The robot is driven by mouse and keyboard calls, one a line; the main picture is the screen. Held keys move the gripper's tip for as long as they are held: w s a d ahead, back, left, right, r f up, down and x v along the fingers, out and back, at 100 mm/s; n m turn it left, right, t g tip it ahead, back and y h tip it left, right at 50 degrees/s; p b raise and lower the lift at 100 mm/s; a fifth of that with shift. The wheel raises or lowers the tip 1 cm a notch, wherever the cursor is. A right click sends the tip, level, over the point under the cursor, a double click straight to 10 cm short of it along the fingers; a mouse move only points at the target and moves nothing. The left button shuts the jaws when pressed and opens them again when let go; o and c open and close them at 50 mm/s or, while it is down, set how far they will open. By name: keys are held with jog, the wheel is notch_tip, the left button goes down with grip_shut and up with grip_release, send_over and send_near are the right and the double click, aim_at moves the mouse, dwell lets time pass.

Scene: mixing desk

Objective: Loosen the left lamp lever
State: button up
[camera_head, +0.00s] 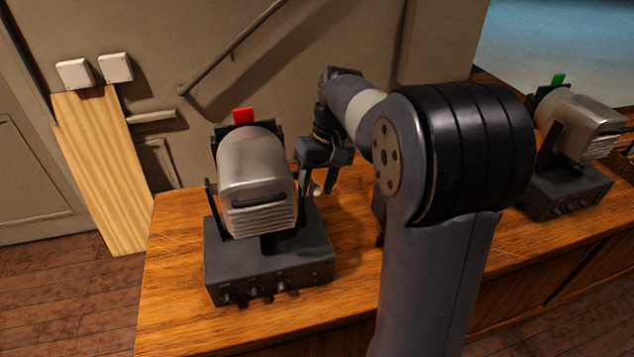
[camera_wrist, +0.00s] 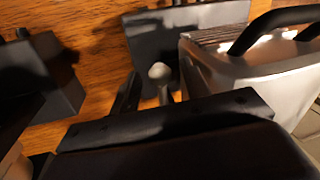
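The left lamp (camera_head: 255,185), a silver metal head with a red tab (camera_head: 243,116) on top, stands on a dark box base (camera_head: 270,268) on the wooden desk. Its lever shows as a small pale knob (camera_head: 316,188) on the lamp's right side. The wrist view shows the knob (camera_wrist: 159,71) on a short stem. My gripper (camera_head: 320,182) points down at the lamp's right side, with its fingers apart and the lever between or close to them. I cannot tell whether a finger touches it. Part of the lever is hidden.
A similar right lamp (camera_head: 578,125) with a green tab (camera_head: 558,80) stands on the desk (camera_head: 175,290) beyond my arm. A wooden board (camera_head: 100,165) leans on the wall at the left. The desk's left front is clear.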

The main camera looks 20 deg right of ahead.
grip_shut()
jog(key=shift+r, duration=0.1)
dwell(0.4)
